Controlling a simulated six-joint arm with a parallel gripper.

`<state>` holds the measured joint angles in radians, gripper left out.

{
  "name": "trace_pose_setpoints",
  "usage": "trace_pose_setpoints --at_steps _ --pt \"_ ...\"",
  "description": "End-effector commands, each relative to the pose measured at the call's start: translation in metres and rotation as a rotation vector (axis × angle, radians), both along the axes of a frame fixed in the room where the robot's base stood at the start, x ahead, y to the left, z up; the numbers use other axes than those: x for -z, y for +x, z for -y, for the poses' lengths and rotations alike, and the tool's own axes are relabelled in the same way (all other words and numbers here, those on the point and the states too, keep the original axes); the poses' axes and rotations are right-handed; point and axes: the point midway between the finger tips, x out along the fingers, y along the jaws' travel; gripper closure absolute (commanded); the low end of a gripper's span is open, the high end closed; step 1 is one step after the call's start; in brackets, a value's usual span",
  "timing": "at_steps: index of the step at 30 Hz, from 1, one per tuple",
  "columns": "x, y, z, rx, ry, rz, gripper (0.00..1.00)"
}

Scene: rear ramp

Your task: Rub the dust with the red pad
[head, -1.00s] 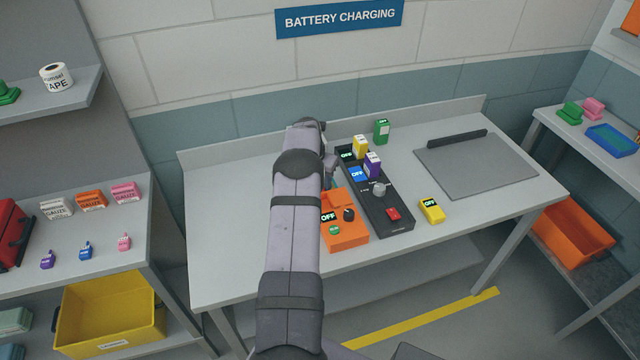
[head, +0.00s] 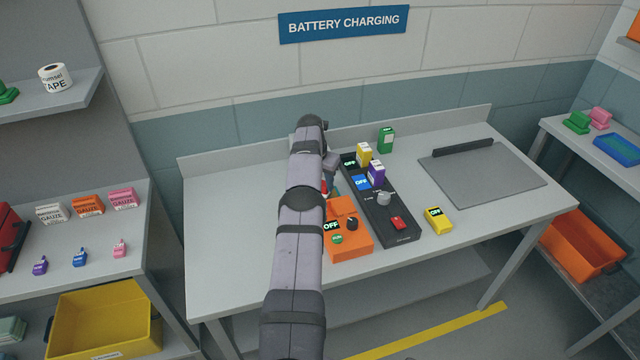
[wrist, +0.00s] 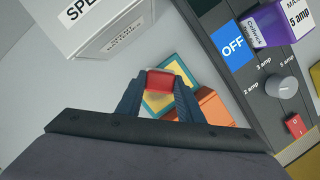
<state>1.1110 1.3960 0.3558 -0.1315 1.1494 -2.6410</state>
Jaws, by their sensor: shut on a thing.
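My gripper (wrist: 160,84) points down in the wrist view, with its two dark fingers shut on a small red pad (wrist: 159,79). In the head view my arm hides most of the gripper, and only a sliver of red shows beside the arm.
A white box (wrist: 97,22) stands close at the upper left in the wrist view. An orange unit (head: 350,240) and a black charger (head: 401,228) with yellow (head: 363,154) and purple (head: 376,174) packs sit right of my arm. The bench's left part (head: 225,220) is clear.

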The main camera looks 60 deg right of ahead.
Motion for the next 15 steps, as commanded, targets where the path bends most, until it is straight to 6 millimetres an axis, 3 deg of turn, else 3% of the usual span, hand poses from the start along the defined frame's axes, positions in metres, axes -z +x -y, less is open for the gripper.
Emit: trace_pose_setpoints --at_steps 15 --pt "-0.0023 -0.0063 0.0024 0.0 -0.002 0.0 0.91"
